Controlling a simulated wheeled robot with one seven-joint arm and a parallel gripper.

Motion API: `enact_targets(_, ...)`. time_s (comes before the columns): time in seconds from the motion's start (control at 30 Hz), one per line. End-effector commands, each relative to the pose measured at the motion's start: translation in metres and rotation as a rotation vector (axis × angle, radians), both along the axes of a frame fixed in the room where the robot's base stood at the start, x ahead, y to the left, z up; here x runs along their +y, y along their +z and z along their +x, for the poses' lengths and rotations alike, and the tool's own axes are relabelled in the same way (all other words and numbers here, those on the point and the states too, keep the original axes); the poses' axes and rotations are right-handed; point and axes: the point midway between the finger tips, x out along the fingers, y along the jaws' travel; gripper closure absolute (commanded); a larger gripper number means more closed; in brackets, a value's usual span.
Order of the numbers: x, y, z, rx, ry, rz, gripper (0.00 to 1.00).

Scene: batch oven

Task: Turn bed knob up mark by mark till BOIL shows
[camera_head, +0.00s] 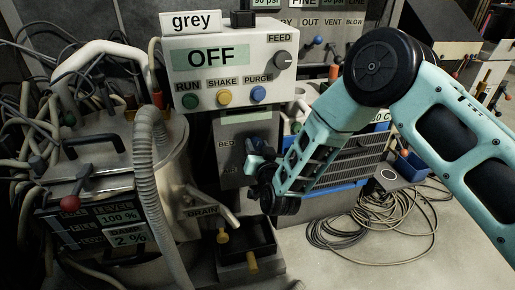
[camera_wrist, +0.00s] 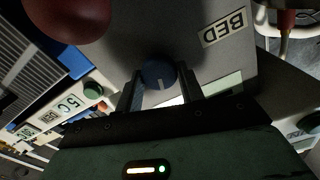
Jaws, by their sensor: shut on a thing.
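The bed knob (camera_wrist: 158,73) is a round dark-blue knob with a pale pointer line, seen in the wrist view on a grey panel beside the BED label (camera_wrist: 224,33). My gripper (camera_wrist: 160,92) has its two dark fingers on either side of the knob and is shut on it. In the head view my gripper (camera_head: 258,160) is at the column below the control box, by the BED label (camera_head: 225,144), and hides the knob. A pale display strip shows partly behind the fingers in the wrist view. Its reading is hidden, and I cannot see BOIL.
The grey control box (camera_head: 180,55) above shows OFF, with RUN, SHAKE and PURGE buttons and a FEED knob (camera_head: 283,60). A steel vessel with a ribbed hose (camera_head: 146,170) stands left. A red ball (camera_wrist: 68,15) is close in the wrist view. Coiled cable (camera_head: 375,235) lies on the floor right.

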Motion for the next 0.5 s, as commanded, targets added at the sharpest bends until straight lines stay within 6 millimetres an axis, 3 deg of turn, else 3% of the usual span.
enact_targets(0.5, -0.0016, -0.0027, -0.0003, 0.107, 0.0, 0.362, 0.85)
